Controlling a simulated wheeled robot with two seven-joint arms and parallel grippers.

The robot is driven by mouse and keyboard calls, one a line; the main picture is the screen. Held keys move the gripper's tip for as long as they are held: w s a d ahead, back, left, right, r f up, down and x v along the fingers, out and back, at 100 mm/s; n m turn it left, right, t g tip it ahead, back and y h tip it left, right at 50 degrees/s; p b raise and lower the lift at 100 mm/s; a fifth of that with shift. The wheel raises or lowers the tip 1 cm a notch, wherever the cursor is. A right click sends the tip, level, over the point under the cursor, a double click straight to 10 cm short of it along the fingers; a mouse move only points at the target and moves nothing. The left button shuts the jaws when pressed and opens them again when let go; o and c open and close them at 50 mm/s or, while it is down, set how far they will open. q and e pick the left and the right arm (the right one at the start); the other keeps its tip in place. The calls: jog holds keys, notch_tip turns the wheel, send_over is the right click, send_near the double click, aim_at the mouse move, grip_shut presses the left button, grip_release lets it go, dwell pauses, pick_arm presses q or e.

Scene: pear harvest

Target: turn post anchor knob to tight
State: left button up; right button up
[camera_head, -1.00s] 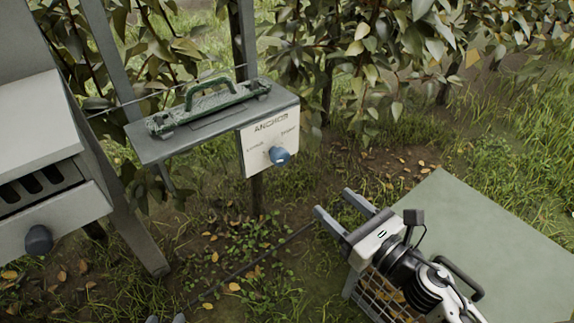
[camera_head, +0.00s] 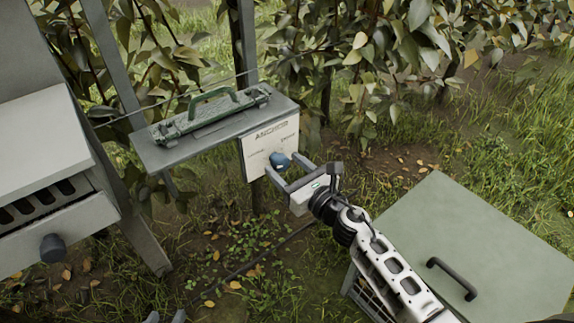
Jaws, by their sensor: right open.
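The blue anchor knob (camera_head: 280,161) sits on a white panel (camera_head: 259,143) labelled ANCHOR, fixed to the front of a grey shelf on the post. The panel's smaller words are too blurred to read, so I cannot tell the knob's setting. My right gripper (camera_head: 288,167) is open, with its fingertips close on either side of the knob. I cannot tell whether they touch it. Only the fingertips of my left gripper (camera_head: 165,317) show at the bottom edge, apart and empty, well away from the knob.
A green-handled tool (camera_head: 211,111) lies on the grey shelf (camera_head: 160,155). A grey cabinet (camera_head: 40,130) with a slotted drawer and a dark knob (camera_head: 53,248) stands at left. A green-lidded crate (camera_head: 500,240) is at right. Leafy branches hang behind.

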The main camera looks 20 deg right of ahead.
jog(key=shift+w+a, duration=0.1)
jog(key=shift+w, duration=0.1)
jog(key=shift+c, duration=0.4)
jog(key=c, duration=0.9)
